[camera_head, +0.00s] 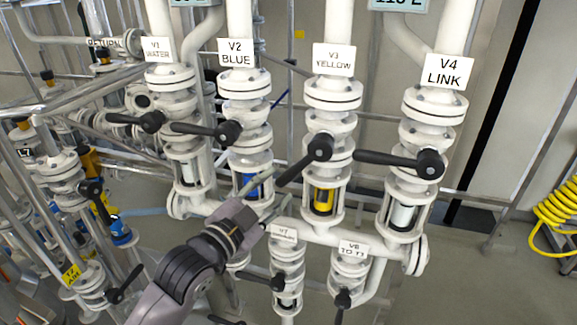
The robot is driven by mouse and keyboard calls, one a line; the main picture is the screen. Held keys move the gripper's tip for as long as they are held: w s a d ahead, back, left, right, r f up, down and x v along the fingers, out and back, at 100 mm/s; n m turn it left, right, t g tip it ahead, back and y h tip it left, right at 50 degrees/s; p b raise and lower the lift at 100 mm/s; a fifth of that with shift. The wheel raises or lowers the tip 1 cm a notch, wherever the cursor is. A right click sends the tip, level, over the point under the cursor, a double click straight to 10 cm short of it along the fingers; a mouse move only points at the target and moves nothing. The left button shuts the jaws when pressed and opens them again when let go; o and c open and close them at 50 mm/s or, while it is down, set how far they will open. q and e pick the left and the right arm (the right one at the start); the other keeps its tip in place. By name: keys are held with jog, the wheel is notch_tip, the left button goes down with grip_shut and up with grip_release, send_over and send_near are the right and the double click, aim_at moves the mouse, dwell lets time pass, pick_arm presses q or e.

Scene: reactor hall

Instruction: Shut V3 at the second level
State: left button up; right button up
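Valve V3 (332,94) stands in the pipe row, third from the left, under a white plate (334,59) reading "V3 YELLOW". Its black handle (301,166) runs from the pivot on the valve's front down and to the left, at a slant. Yellow shows in the sight glass (323,199) below it. My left gripper (276,208) comes in from the lower left, and its tips are just below the handle's free end. I cannot tell whether it touches the handle or how far its fingers are apart. My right gripper is not in view.
V1 (170,78), V2 (243,85) and V4 (434,104) stand beside V3, their handles nearly level. Lower valves V7 (287,259) and V6 (350,272) have black handles. Pipes and valves crowd the left. A yellow coiled hose (558,210) hangs at right.

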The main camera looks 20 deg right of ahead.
aim_at(287, 177)
pick_arm(q)
jog(key=p+x, duration=0.1)
jog(key=x, duration=0.2)
jog(key=shift+w+d+r, duration=0.1)
jog(key=shift+d+r, duration=0.05)
jog(key=shift+d, duration=0.1)
jog(key=shift+x, duration=1.1)
jog(key=shift+w+d+p, duration=0.3)
jog(key=shift+p, duration=0.05)
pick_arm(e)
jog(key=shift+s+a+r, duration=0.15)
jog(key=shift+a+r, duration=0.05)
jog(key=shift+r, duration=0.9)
pick_arm(q)
jog(key=shift+c, duration=0.4)
jog(key=c, duration=0.4)
grip_shut()
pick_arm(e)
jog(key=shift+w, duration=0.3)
